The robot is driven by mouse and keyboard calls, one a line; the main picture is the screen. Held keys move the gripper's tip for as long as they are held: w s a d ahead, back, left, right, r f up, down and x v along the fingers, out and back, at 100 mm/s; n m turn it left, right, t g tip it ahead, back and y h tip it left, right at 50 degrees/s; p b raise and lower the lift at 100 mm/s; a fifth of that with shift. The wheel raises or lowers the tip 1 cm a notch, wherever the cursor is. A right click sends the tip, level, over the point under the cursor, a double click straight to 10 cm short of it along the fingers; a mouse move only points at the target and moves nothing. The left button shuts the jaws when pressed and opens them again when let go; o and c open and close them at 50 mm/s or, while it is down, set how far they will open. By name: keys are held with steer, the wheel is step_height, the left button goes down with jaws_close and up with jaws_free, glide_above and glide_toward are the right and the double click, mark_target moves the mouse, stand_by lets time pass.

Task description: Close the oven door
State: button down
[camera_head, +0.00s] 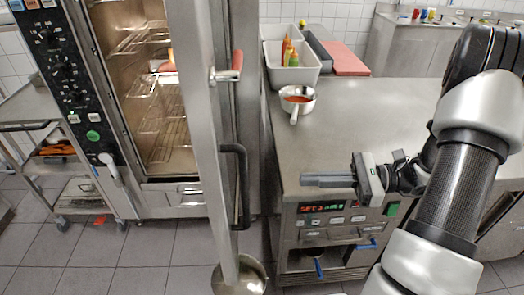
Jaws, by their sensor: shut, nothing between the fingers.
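The oven (147,100) stands at the left with wire racks inside, and something orange sits on an upper rack. Its door (205,145) is open and seen nearly edge-on, swung out toward me, with a red-tipped handle (230,72) on its right side. My gripper (308,181) is shut and empty. It points left above the front edge of the steel counter, to the right of the door and apart from it.
The counter (360,115) holds a white bin (291,65) with sauce bottles, a small pan (297,101) and a red board (345,60). A fryer-like unit (335,215) with a display sits below my gripper. A metal pot (240,277) is near the door's bottom. A cart (45,165) stands left.

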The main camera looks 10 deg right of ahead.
steer(key=w+a+m+t+p, duration=0.1)
steer(key=w+a, duration=0.3)
steer(key=a, duration=0.7)
steer(key=shift+w+a+f+m+t+y, duration=0.15)
steer(key=shift+w+a+m+t+y, duration=0.15)
steer(key=shift+w+a, duration=0.05)
steer(key=shift+a, duration=0.1)
